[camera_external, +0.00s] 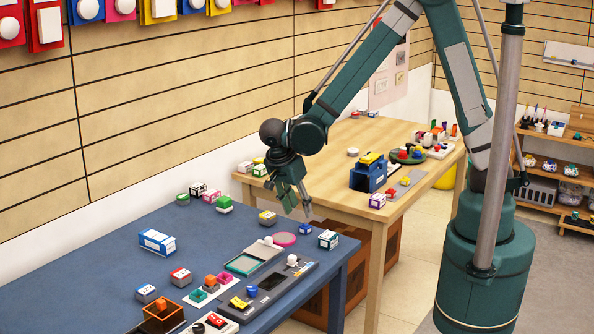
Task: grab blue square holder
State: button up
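A blue square holder (367,178) stands on the wooden table, right of my gripper in the picture. A yellow piece (371,158) sits on its top. My gripper (297,207) hangs pointing down near the line between the blue table and the wooden table. Its fingers look spread apart, with nothing seen between them. It is apart from the blue holder. The holder's far sides are hidden.
The blue table (95,270) carries several small blocks, a blue-and-white box (157,241), an orange open holder (163,316) and grey trays (283,280). On the wooden table (335,152), a round green tray (408,156) and small boxes stand near the holder.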

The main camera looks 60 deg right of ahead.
aim_at(305, 222)
jog(key=shift+x, duration=1.15)
jog(key=shift+b+x, duration=0.75)
jog(key=shift+x, duration=1.85)
jog(key=shift+s+d, duration=0.1)
jog(key=shift+s, duration=0.05)
jog(key=c, duration=0.9)
